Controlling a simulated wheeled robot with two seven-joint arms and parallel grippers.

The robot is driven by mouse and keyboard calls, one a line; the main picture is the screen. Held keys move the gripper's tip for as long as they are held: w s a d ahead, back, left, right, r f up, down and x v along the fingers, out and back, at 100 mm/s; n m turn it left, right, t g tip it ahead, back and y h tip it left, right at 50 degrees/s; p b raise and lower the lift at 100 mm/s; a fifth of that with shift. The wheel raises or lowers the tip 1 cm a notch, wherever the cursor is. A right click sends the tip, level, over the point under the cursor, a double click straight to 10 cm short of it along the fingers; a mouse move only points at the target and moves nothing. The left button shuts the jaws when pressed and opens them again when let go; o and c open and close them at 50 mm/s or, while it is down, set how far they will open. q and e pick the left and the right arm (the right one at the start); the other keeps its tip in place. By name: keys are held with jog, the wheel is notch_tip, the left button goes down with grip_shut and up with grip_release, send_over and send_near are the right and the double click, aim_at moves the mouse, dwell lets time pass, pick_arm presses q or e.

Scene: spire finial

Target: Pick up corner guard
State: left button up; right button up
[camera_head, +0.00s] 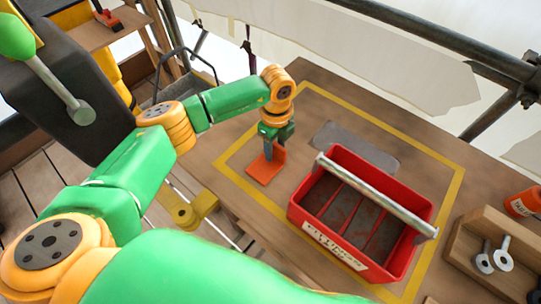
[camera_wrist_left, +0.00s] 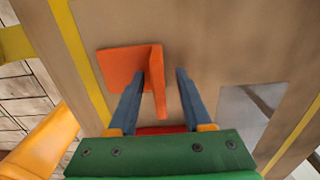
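The corner guard (camera_head: 264,168) is an orange L-shaped piece on the wooden table, inside the yellow taped outline near its left edge. In the left wrist view the guard (camera_wrist_left: 120,64) has one flat leg and one upright leg. My left gripper (camera_head: 270,151) points down over it. In the left wrist view the two blue fingers of this gripper (camera_wrist_left: 161,76) are apart, with the upright leg between them. A gap shows between that leg and the right finger; contact at the left finger is unclear. My right gripper is not in view.
A red toolbox (camera_head: 426,207) with a grey handle bar stands right of the guard. A grey flat plate (camera_head: 375,150) lies behind it. A wooden box (camera_head: 470,240) with metal parts and an orange container (camera_head: 524,202) are at the far right.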

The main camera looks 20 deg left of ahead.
pick_arm(q)
jog(key=shift+s, duration=0.1)
grip_shut()
jog(key=shift+r, duration=0.1)
